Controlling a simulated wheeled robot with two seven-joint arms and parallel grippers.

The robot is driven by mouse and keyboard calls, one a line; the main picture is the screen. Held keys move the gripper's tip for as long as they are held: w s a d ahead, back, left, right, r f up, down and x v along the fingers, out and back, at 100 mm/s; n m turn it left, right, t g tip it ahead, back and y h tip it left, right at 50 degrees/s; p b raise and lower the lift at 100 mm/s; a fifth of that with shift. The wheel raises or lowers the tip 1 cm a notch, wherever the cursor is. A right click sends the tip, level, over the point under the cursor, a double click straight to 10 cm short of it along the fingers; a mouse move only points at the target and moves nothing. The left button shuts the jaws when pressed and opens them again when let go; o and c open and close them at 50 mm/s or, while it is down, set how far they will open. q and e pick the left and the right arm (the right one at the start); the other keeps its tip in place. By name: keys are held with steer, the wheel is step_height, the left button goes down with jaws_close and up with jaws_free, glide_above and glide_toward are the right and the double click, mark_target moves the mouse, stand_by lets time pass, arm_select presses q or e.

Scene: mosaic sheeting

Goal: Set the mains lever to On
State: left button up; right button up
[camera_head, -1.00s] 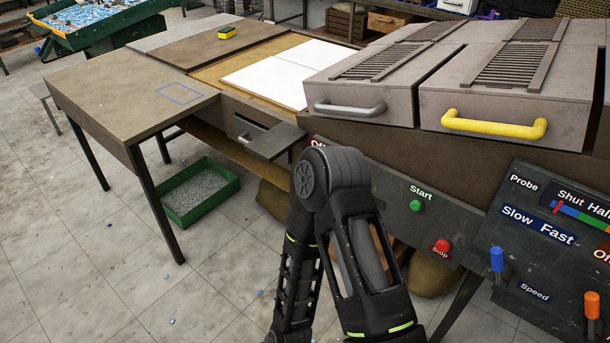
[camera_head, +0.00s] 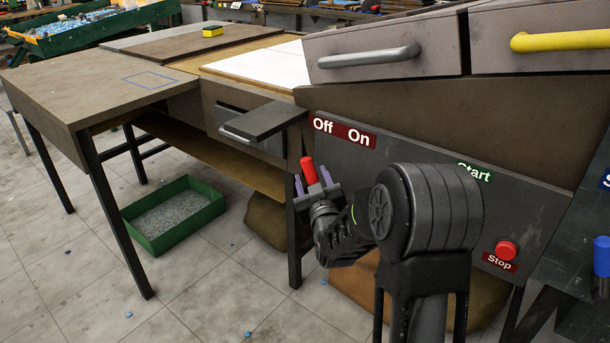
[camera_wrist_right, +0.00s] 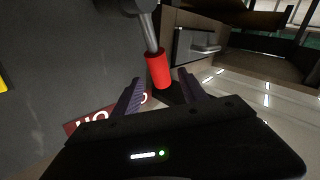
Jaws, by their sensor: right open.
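The mains lever has a red handle (camera_head: 309,170), below and left of the red Off/On label (camera_head: 342,132) and on the Off side. In the right wrist view the red handle (camera_wrist_right: 158,69) sits on a grey metal rod. My right gripper (camera_head: 315,182) is open, its two fingers on either side of the handle's end. In the wrist view the handle's end lies between the fingertips of my right gripper (camera_wrist_right: 161,80); whether they touch it I cannot tell. My left gripper is not in view.
A grey shelf (camera_head: 264,121) juts out just above and left of the lever. A green tray (camera_head: 176,214) stands on the floor.

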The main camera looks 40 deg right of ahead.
mark_target(307, 162)
steer(key=shift+r, duration=0.15)
steer(key=shift+w+d, duration=0.2)
steer(key=shift+w, duration=0.35)
steer(key=b+x, duration=0.1)
steer(key=x, duration=0.4)
steer(key=shift+w+d, duration=0.2)
steer(key=shift+w, duration=0.15)
steer(key=shift+w+d, duration=0.2)
steer(key=shift+w, duration=0.2)
steer(key=shift+c, duration=0.3)
jaws_close()
